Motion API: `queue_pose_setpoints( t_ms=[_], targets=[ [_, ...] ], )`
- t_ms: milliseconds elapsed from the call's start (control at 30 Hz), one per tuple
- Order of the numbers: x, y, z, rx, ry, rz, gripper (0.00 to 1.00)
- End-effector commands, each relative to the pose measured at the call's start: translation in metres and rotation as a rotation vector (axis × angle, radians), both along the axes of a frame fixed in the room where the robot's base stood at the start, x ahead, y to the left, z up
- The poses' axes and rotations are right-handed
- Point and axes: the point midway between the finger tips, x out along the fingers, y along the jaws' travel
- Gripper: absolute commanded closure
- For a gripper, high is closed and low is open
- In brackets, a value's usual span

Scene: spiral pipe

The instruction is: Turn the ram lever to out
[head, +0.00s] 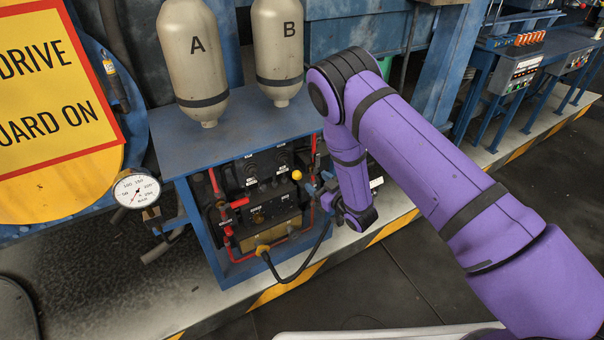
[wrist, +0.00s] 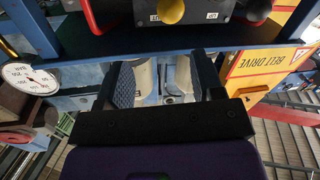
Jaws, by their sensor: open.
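A yellow ball knob (head: 296,175), which looks like the ram lever's end, stands out from the black control panel (head: 262,212) under the blue bench. In the wrist view the yellow knob (wrist: 171,9) is at the top edge, with small white label plates beside it; their words are too small to read surely. My gripper (head: 324,190) is just right of the knob in the head view, partly hidden by my own wrist. In the wrist view my gripper (wrist: 160,85) has its dark fingers wide apart and nothing held between them. The knob appears beyond the fingertips, apart from them.
Red pipes (head: 217,190) frame the panel. A black hose with a yellow fitting (head: 263,250) hangs in front. A pressure gauge (head: 137,191) is at left. Grey bottles A (head: 196,60) and B (head: 278,50) are above the blue bench (head: 235,130). The floor at right is clear.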

Motion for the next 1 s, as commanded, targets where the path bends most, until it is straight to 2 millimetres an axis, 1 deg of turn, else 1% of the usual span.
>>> queue_pose_setpoints(
  t_ms=[33, 100, 233, 333, 467, 800, 1000],
  targets=[
    [-0.007, 0.001, -0.011, 0.005, -0.007, 0.018, 0.39],
    [-0.013, 0.003, -0.019, 0.013, -0.018, 0.036, 0.39],
    [-0.017, 0.005, -0.025, 0.023, -0.029, 0.053, 0.39],
    [-0.014, 0.009, -0.026, 0.024, -0.031, 0.056, 0.39],
    [-0.001, 0.021, -0.025, 0.024, -0.032, 0.055, 0.39],
    [0.044, 0.059, -0.024, 0.024, -0.031, 0.055, 0.39],
    [0.059, 0.072, -0.025, 0.024, -0.030, 0.053, 0.39]
  ],
)
